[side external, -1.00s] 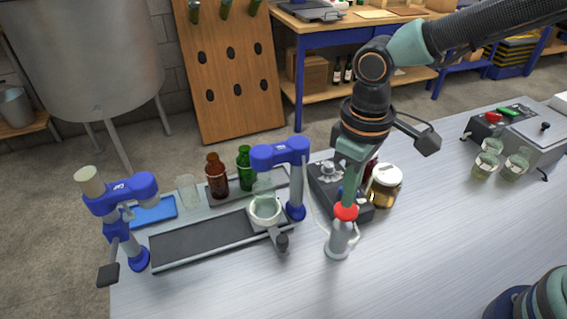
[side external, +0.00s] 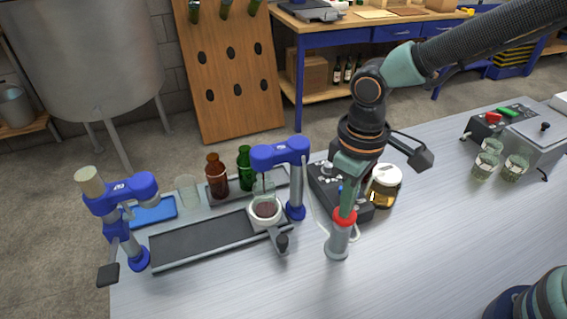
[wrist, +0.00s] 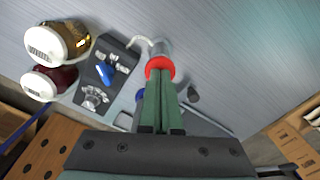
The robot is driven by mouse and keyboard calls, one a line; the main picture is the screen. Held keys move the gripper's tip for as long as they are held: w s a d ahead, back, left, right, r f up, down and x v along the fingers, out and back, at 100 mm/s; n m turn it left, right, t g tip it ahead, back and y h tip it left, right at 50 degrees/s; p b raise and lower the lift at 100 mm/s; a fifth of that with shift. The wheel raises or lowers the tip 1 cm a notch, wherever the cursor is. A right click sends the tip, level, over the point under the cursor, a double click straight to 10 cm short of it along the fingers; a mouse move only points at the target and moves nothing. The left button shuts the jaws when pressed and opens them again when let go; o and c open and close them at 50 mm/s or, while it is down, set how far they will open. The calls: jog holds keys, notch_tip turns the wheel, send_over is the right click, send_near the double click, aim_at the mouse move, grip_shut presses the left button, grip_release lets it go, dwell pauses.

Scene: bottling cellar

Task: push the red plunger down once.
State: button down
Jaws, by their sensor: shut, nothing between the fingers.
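The red plunger (side external: 344,221) is a red cap on an upright grey cylinder (side external: 338,244) on the bench. My gripper (side external: 346,205) is shut and empty, pointing down with its green fingertips against the top of the cap. The cap sits low, close to the cylinder. The wrist view also shows the red plunger (wrist: 160,65) just beyond the shut fingertips of my gripper (wrist: 159,80), which hide part of it.
A control box (side external: 329,184) and a lidded amber jar (side external: 385,187) stand close behind the plunger. A conveyor (side external: 205,239) with brown and green bottles behind it lies to the left.

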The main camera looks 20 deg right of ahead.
jog(key=shift+f, duration=0.3)
jog(key=shift+r, duration=1.8)
notch_tip(320, 180, up, 5)
dwell(0.7)
